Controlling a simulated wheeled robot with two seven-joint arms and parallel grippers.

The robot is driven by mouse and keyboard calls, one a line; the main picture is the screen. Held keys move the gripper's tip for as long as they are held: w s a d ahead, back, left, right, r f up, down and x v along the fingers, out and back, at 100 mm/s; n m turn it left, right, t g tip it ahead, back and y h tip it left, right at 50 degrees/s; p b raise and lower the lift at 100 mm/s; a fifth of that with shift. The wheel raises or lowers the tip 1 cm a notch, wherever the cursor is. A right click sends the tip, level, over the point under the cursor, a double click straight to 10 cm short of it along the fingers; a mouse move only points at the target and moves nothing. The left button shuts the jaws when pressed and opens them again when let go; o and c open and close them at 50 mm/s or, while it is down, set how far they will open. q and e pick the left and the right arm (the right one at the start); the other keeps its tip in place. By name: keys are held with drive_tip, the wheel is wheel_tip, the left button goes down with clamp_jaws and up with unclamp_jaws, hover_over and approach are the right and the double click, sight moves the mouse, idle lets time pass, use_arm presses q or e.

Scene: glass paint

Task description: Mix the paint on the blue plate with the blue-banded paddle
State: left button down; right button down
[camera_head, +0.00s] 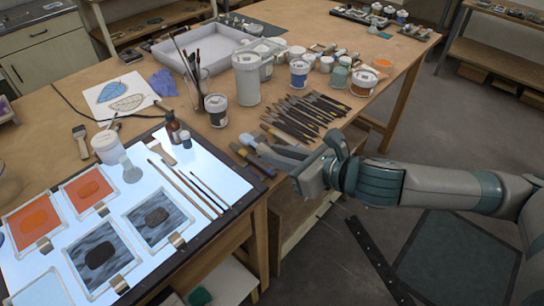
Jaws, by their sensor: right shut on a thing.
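My right gripper (262,150) reaches in from the right, low over the table's right edge beside a row of paddles and brushes (305,113). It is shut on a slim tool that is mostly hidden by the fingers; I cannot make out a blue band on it. On the lit panel (100,228) at left lie framed plates. Two are streaked grey-blue, a right one (140,233) and a lower left one (80,270), each with a dark patch in the middle. Two others (87,189) are orange. My left gripper is out of view.
Brushes (185,188) lie on the panel's right side. Several paint jars (299,72) and a grey tray (160,50) fill the back.

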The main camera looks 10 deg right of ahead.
drive_tip(key=shift+w, duration=0.1)
idle(0.4)
drive_tip(key=shift+w+r, duration=0.15)
drive_tip(key=shift+w, duration=0.05)
drive_tip(key=w+d+r+m+t+h+b, duration=0.2)
drive_tip(key=w+d+r+m+h+b, duration=0.2)
drive_tip(key=w+d+r+m+h, duration=0.3)
drive_tip(key=shift+w+d+r+t+h, duration=0.3)
drive_tip(key=shift+w+d+t+h, duration=0.1)
drive_tip(key=shift+d, duration=0.65)
